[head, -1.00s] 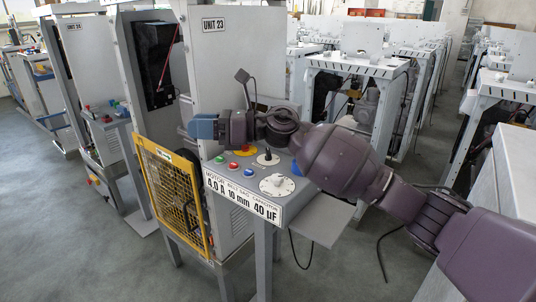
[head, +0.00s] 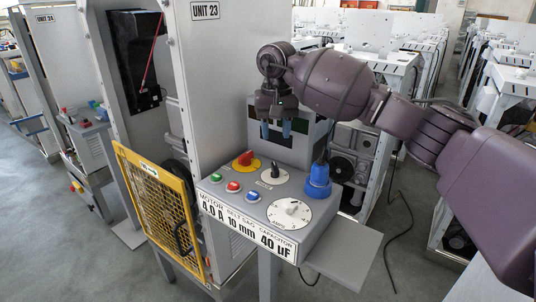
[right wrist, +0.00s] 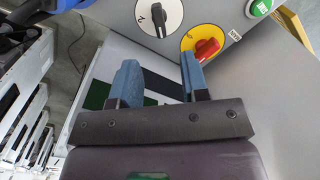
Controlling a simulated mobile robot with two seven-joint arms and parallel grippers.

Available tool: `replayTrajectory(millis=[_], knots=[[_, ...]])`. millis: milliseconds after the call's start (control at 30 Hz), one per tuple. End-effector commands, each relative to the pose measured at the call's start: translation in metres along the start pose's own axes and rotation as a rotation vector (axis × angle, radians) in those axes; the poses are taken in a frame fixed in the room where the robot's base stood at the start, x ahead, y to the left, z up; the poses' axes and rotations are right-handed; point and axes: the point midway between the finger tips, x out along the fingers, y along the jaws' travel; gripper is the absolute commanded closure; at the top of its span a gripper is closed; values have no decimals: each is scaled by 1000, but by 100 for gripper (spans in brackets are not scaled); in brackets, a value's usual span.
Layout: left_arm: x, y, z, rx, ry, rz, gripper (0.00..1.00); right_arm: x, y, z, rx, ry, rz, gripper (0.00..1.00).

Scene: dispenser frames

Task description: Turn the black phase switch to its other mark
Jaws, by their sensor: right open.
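The black phase switch (head: 274,174) is a black knob on a round white plate on the grey control panel of UNIT 23. It also shows at the top of the right wrist view (right wrist: 159,20), with a mark on the plate beside the knob; I cannot tell surely which mark it points at. My right gripper (head: 276,130) points down behind and above the panel, apart from the switch. Its blue fingers are apart with nothing between them, as the right wrist view also shows (right wrist: 160,65). My left gripper is out of view.
A yellow mesh guard (head: 160,205) stands at the left. A grey shelf (head: 343,255) juts out right.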

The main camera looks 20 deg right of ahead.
Motion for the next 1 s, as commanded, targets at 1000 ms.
replayTrajectory(millis=[1000], knots=[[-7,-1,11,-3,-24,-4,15,107,2,1,-11,-2,6,58]])
